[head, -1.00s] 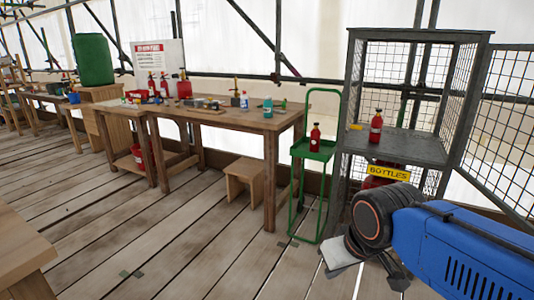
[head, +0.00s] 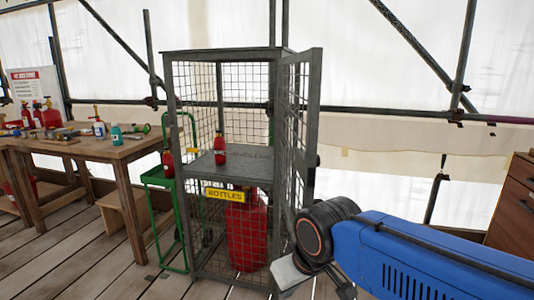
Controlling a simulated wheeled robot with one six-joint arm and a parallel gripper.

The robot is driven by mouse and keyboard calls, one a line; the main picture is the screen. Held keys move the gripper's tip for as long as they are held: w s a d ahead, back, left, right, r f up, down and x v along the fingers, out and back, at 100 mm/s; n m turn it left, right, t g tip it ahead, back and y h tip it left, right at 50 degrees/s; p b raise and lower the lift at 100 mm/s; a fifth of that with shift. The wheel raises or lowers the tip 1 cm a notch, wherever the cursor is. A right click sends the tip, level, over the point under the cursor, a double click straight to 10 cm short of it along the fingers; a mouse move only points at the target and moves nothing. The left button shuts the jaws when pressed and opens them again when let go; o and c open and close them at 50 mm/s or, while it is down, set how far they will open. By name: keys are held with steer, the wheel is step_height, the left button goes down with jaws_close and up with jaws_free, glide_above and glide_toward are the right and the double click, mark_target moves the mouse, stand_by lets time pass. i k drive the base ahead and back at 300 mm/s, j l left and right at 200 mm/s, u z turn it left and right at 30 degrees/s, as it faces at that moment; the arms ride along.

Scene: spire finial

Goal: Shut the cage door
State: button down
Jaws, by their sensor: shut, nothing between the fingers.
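The wire-mesh cage (head: 222,52) stands in the middle of the head view, with a yellow "BOTTLES" label (head: 225,194) on its front. Its door (head: 303,130) is hinged on the right side and stands part open, swung out toward me. A small red bottle (head: 220,148) stands on the cage shelf (head: 245,163), and a large red cylinder (head: 247,232) stands below it. My gripper (head: 316,288) is low in front of the door's lower edge, partly hidden by my wrist. It is shut and empty. I cannot tell whether it touches the door.
A green trolley (head: 160,178) with a red bottle stands just left of the cage. A wooden workbench (head: 105,150) with tools and bottles is farther left. A brown drawer cabinet (head: 515,205) stands at the right edge. The plank floor (head: 110,265) in front is clear.

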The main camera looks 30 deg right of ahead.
mark_target(305, 161)
steer(key=k+l, duration=0.2)
steer(key=l, duration=0.2)
steer(key=k+l, duration=0.15)
steer(key=l, duration=0.25)
steer(key=k+l, duration=0.2)
steer(key=l, duration=0.2)
steer(key=k, duration=0.4)
